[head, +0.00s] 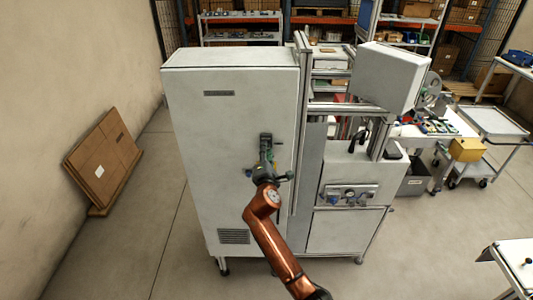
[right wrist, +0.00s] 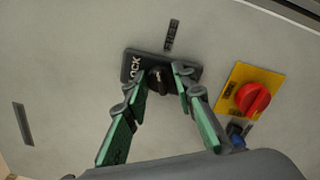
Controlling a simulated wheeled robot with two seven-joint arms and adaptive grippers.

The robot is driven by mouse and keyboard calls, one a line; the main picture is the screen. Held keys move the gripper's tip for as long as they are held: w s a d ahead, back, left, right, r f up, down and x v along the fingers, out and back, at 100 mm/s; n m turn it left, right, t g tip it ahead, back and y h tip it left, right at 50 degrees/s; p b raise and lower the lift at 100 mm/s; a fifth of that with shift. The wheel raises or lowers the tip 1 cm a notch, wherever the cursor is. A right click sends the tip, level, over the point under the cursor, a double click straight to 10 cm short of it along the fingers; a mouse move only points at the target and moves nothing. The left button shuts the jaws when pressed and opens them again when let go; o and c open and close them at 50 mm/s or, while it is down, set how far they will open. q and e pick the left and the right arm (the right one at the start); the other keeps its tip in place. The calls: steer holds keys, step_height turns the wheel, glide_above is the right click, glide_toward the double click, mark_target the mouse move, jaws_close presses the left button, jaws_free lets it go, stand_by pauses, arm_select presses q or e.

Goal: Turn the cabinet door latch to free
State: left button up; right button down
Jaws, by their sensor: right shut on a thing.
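The cabinet door (head: 225,120) is a tall light-grey panel that faces me, and it looks closed. The latch is a small black knob (right wrist: 157,80) on a dark plate (right wrist: 188,73), with the word LOCK at the plate's left end. A second small dark label (right wrist: 172,36) sits on the door above the plate. My right gripper (right wrist: 158,88) has its green fingers on both sides of the knob, shut on it. In the head view my right gripper (head: 266,150) covers most of the latch. I cannot tell the knob's exact angle. My left gripper is not in view.
A red rotary switch (right wrist: 252,97) on a yellow plate (right wrist: 236,82) sits close to the right finger. A machine with a grey box (head: 388,75) stands right of the cabinet. Flattened cardboard (head: 104,160) leans on the left wall. The floor left of the cabinet is clear.

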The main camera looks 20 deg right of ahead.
steer(key=m+b, duration=0.2)
steer(key=m, duration=0.3)
steer(key=shift+d+f+m, duration=0.1)
steer(key=shift+m, duration=0.3)
steer(key=shift+b, duration=0.3)
steer(key=c, duration=1.6)
jaws_free()
steer(key=shift+s, duration=0.15)
steer(key=v, duration=1.1)
steer(key=shift+s, duration=0.35)
